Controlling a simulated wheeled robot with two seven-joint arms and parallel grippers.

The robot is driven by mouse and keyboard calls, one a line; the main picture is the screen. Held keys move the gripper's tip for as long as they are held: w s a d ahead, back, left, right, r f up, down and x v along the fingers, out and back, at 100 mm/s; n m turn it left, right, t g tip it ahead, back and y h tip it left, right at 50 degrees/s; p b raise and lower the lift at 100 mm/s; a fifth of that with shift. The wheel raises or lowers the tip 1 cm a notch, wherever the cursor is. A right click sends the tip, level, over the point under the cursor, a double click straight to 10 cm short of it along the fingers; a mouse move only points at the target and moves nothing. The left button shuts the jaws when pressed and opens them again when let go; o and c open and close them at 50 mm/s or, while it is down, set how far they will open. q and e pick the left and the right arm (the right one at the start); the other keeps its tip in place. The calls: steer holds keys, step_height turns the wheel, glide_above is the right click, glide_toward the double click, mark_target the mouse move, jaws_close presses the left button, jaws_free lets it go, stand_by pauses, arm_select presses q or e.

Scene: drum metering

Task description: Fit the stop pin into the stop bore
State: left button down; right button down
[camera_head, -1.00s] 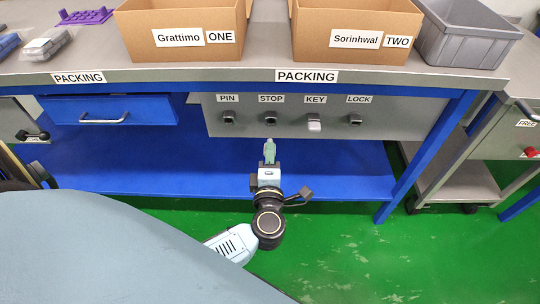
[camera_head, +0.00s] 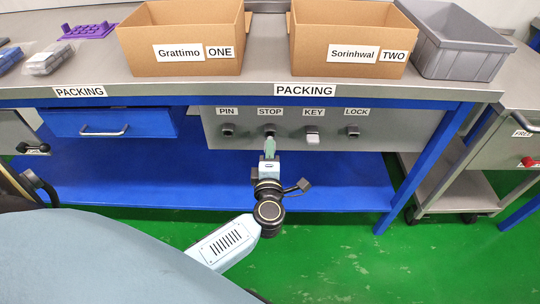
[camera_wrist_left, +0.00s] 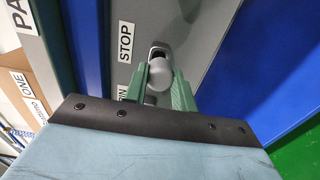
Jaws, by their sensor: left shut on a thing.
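The stop bore (camera_head: 269,130) is a dark socket under the STOP label on the grey panel. In the left wrist view, the stop bore (camera_wrist_left: 160,52) shows a dark opening partly covered by the pin. My left gripper (camera_head: 270,148), with pale green fingers, is just below and in front of it. In the left wrist view, the fingers are shut on the grey, round-ended stop pin (camera_wrist_left: 158,80). The pin overlaps the lower part of the opening; I cannot tell whether its tip has entered. My right gripper is not in view.
The panel also has a PIN socket (camera_head: 228,130), a KEY socket holding a light grey piece (camera_head: 312,139), and a LOCK socket (camera_head: 352,131). Above, the bench top carries two cardboard boxes (camera_head: 185,40) and a grey bin (camera_head: 462,45). A blue drawer (camera_head: 105,123) is at left.

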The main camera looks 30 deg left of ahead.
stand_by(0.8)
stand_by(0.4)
arm_select(q)
steer(key=shift+p, duration=0.45)
stand_by(0.5)
steer(key=shift+x, duration=1.65)
steer(key=c, duration=1.1)
jaws_free()
steer(key=shift+o, duration=0.2)
